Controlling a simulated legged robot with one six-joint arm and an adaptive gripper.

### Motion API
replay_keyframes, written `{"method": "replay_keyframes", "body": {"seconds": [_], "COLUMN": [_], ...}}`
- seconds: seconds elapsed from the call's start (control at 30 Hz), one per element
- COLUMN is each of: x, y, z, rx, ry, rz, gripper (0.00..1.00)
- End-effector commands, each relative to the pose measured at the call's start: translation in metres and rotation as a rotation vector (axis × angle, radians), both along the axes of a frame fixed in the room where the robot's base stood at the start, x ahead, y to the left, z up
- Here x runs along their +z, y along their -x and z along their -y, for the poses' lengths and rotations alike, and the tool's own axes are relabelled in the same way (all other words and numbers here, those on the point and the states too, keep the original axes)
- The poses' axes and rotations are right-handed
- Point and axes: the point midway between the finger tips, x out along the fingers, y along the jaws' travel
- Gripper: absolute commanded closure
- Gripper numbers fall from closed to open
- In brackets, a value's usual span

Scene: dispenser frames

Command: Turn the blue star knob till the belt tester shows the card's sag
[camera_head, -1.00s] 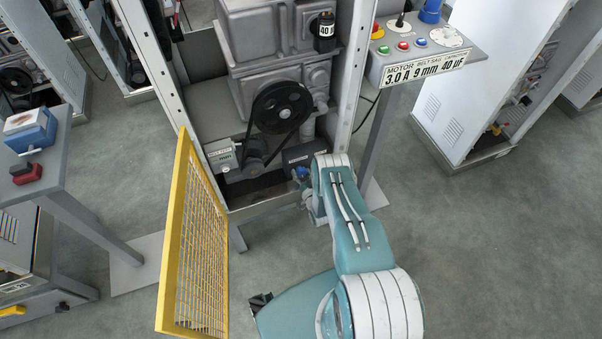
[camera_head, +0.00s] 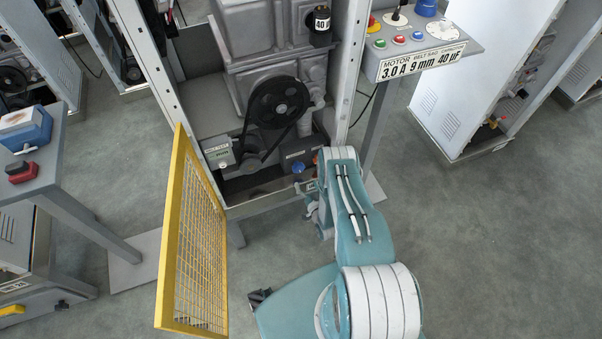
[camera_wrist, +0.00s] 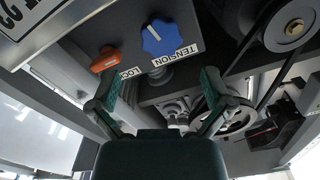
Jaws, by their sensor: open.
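The blue star knob (camera_wrist: 164,37), above a TENSION label, is at the upper middle of the wrist view. It also shows in the head view (camera_head: 298,167), just left of my arm's end. My gripper (camera_wrist: 158,83) is open and empty, with its two fingers spread below the knob in the wrist picture and apart from it. An orange-red knob (camera_wrist: 105,59), with a partly hidden label, is left of the blue one. The belt tester (camera_head: 219,151) is a pale box left of the belt; its reading is too small to tell. The card (camera_head: 421,66) reads 3.0 A, 9 mm, 40 µF.
The black pulley and belt (camera_head: 279,102) are close to the knob, inside the machine frame. A yellow mesh guard (camera_head: 192,240) stands open at the left. A button panel (camera_head: 425,42) is at the upper right. Open floor lies to the right.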

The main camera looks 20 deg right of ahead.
Motion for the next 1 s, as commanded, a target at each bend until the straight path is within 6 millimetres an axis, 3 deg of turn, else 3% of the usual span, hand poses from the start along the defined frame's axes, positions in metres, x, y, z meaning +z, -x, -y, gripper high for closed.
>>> {"method": "replay_keyframes", "body": {"seconds": [0.1,0.3,1.0], "x": [-0.001,0.0,0.0], "y": [0.023,0.041,0.043], "z": [0.0,-0.001,-0.002], "rx": [-0.002,-0.001,-0.001], "ry": [-0.002,0.0,0.0], "rz": [-0.003,-0.001,-0.001], "gripper": [0.0,0.0,0.0]}}
